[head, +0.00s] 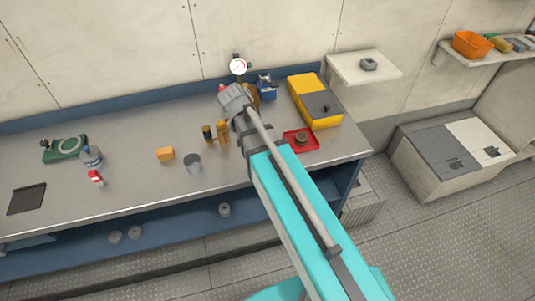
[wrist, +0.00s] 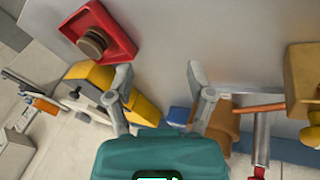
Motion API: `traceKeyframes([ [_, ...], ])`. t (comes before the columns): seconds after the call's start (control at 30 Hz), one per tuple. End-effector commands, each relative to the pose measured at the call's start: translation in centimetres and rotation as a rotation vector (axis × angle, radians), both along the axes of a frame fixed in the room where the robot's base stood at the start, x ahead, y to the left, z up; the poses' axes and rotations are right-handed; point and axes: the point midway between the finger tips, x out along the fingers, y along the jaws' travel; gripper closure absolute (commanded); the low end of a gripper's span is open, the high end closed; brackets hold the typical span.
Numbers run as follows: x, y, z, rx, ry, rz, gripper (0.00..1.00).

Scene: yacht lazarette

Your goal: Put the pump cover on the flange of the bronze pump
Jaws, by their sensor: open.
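A round brown lidded piece, which looks like the pump cover (head: 301,138), sits in a small red tray (head: 287,146) near the right end of the bench. In the wrist view the cover (wrist: 94,42) and tray (wrist: 120,32) are at the upper left, apart from my fingers. The bronze pump (head: 256,93) stands at the back of the bench, mostly hidden by my arm. A brown-orange body that looks like it (wrist: 222,122) shows behind my right finger; its flange is not clear. My gripper (wrist: 162,84) is open and empty.
A yellow and grey case (head: 303,100) stands right of the pump, beside a blue item (head: 266,86). A gauge (head: 238,66) is behind. Amber bottles (head: 222,132), a grey cup (head: 193,162) and an orange block (head: 165,154) stand left. The bench between tray and bottles is partly hidden by my arm.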

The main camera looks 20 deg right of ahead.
Motion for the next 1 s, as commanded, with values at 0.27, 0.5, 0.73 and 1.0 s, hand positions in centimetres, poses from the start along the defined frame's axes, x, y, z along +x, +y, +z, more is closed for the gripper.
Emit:
traceKeyframes([
  [0.27, -7.1, -0.6, -1.5, 0.284, 0.138, 0.282, 0.31],
  [0.5, -9.1, -0.4, -1.7, 0.396, 0.155, 0.414, 0.31],
  [0.73, -9.1, -0.3, -1.7, 0.403, 0.155, 0.425, 0.31],
  [1.0, -9.1, -0.3, -1.7, 0.402, 0.155, 0.424, 0.31],
])
